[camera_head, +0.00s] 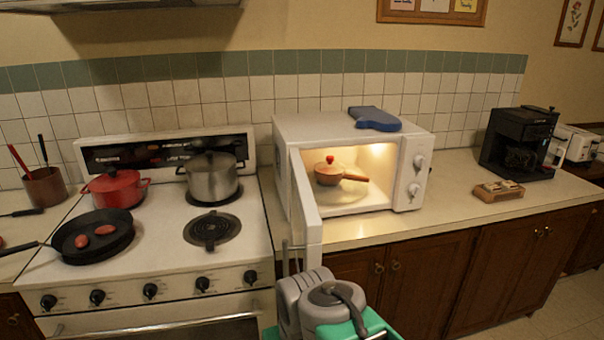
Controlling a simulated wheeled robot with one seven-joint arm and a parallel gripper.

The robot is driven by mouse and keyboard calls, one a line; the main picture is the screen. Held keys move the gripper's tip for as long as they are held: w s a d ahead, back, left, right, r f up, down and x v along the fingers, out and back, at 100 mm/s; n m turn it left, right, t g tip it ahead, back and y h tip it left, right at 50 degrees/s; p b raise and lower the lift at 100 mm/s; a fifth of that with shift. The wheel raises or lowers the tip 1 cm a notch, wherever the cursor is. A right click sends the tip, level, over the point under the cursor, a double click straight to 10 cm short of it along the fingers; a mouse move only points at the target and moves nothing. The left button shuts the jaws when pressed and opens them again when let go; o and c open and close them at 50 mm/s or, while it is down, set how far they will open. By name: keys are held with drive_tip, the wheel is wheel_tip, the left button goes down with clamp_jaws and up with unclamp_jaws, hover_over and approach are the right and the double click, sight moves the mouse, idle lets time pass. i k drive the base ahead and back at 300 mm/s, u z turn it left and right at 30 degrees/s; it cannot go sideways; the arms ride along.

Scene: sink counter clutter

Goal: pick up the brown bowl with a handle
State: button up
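The brown bowl with a handle (328,177) sits inside the open, lit microwave (298,126), on its floor. Its handle points right. A red knob shows at its top; I cannot tell whether that belongs to a lid. Grey parts of my arm show at the bottom centre, in front of the counter and below the open microwave door (307,205). Thin pale prongs stand up at their left and may be my gripper (292,257). They are well apart from the bowl, and their opening cannot be made out.
The microwave door swings out toward me on the left of the opening. A blue mitt-like thing (374,118) lies on top. The stove at left holds a red pot (115,190), a steel pot (212,180) and a black pan (92,236). Counter right of the microwave is mostly clear before the coffee maker (518,143).

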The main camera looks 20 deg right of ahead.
sight(326, 179)
drive_tip(key=u, duration=3.7)
drive_tip(key=k, duration=2.05)
drive_tip(key=z, duration=0.85)
